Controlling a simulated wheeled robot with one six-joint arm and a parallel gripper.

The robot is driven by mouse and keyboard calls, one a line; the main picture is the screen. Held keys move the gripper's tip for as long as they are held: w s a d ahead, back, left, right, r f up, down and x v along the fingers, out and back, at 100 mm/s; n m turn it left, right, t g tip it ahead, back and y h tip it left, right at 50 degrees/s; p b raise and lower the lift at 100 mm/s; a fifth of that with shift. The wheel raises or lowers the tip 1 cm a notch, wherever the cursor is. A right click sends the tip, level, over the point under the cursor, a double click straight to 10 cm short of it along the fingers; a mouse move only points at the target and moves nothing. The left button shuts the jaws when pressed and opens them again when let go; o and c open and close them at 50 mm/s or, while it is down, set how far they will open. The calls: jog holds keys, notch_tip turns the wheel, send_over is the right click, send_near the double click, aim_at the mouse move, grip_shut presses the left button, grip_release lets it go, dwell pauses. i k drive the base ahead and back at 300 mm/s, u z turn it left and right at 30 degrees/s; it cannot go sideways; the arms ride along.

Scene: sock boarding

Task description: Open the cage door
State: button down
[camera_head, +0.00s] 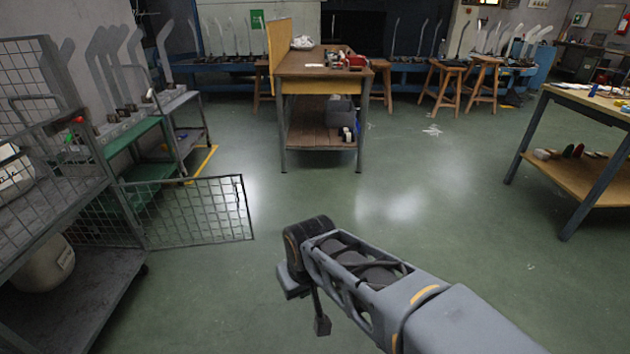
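The cage door (190,211) is a grey wire-mesh panel in a metal frame. It stands swung out to the right from the grey wire cage cart (75,186), low above the green floor. The cage front beside it shows an opening onto the lower shelf. My gripper (306,306) is at the lower middle, to the right of the door and apart from it. Its two fingers look spread, with nothing seen between them. Part of the gripper is hidden by its own body.
A white bucket (45,264) sits on the cage's lower shelf. Green-shelved racks (150,170) stand behind the door. A wooden workbench (320,68) is ahead, and a wood-topped table (590,99) stands at right.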

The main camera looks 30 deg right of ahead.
aim_at(234, 184)
jog(key=u, duration=1.15)
jog(key=k, duration=0.15)
jog(key=z, duration=2.3)
jog(key=i, duration=1.3)
jog(key=u, duration=0.95)
jog(key=i, duration=0.8)
jog(key=u, duration=1.15)
jog(key=i, duration=0.3)
jog(key=u, duration=0.3)
